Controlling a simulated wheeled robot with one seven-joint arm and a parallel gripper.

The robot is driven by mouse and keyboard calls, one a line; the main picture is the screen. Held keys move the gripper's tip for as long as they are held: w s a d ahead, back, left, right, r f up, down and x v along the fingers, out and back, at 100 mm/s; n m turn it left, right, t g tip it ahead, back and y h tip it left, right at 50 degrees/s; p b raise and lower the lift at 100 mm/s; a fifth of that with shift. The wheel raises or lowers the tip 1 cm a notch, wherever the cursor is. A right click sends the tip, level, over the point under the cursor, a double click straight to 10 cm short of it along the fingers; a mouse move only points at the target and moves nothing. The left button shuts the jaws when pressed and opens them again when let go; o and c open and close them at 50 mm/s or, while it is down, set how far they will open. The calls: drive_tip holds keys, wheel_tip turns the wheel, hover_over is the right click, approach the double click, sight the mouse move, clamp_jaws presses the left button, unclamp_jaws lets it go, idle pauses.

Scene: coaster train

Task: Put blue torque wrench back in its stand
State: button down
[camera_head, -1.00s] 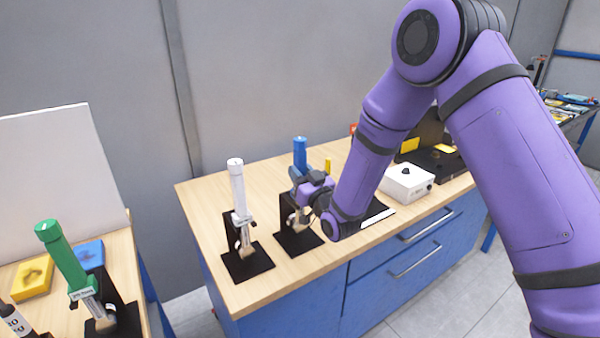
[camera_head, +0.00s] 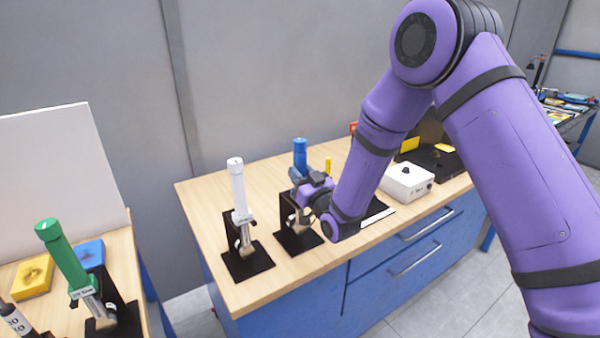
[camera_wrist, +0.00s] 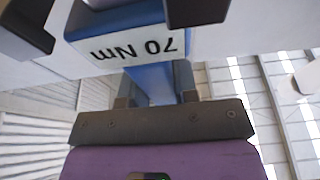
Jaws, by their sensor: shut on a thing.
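The blue torque wrench (camera_head: 300,151) stands upright at its black stand (camera_head: 291,240) on the wooden bench. Its blue handle rises above my gripper (camera_head: 303,180), and its metal head shows low in front of the stand's upright plate. My gripper is shut on the wrench just below the handle. In the wrist view the wrench (camera_wrist: 150,80) runs between the fingers of my gripper (camera_wrist: 155,90), with a white "70 Nm" label upside down. My gripper hides the middle of the wrench in the head view, so I cannot tell whether it is fully seated.
A white-handled wrench (camera_head: 237,185) stands in its own black stand just left. A white box (camera_head: 407,182) with a black knob sits to the right. A green-handled wrench (camera_head: 62,255) leans in a stand on the left bench. Bare wood lies behind the stands.

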drive_tip(key=shift+f, duration=0.4)
idle(0.4)
drive_tip(key=c, duration=0.8)
unclamp_jaws()
drive_tip(key=shift+c, duration=0.2)
drive_tip(key=shift+o, duration=0.2)
drive_tip(key=shift+f, duration=0.1)
drive_tip(key=shift+s, duration=0.1)
